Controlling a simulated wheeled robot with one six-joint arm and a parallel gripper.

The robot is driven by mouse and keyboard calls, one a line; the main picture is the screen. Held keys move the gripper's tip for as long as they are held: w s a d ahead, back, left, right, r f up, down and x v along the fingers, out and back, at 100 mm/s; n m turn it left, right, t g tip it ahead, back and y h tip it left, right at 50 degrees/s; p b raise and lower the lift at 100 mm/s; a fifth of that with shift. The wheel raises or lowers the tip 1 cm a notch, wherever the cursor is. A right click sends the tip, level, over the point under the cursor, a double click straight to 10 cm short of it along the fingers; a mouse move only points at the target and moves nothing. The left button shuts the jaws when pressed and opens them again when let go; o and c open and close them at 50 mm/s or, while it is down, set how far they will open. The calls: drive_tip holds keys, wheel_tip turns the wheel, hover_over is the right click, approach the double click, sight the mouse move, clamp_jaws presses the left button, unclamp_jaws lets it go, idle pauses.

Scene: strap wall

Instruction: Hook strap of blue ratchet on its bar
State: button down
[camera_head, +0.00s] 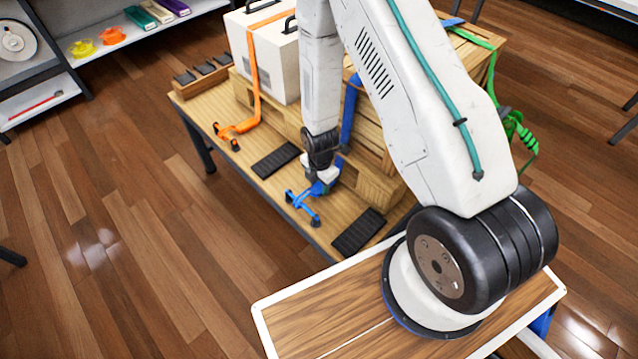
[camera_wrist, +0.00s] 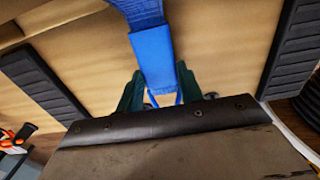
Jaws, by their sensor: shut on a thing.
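The blue strap (camera_head: 349,115) hangs down the side of the wooden crate, partly behind my arm. In the wrist view its blue end (camera_wrist: 152,58) comes down between the two dark green fingers of my gripper (camera_wrist: 160,88), which is shut on it. In the head view my gripper (camera_head: 322,184) is low over the table's front part, right beside the blue ratchet and bar (camera_head: 303,204) with its black end supports. Whether the strap end touches the bar cannot be told. The bar is hidden in the wrist view by the gripper body.
Black ribbed pads (camera_head: 276,160) lie on the wooden table (camera_head: 200,105) on both sides of the blue ratchet. An orange strap (camera_head: 252,70) runs over a white box to an orange ratchet (camera_head: 237,129). A green strap (camera_head: 515,125) hangs at the right.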

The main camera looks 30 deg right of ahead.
drive_tip(key=c, duration=0.8)
unclamp_jaws()
drive_tip(key=shift+c, duration=0.2)
wheel_tip(320, 180, up, 8)
drive_tip(key=shift+f, duration=0.1)
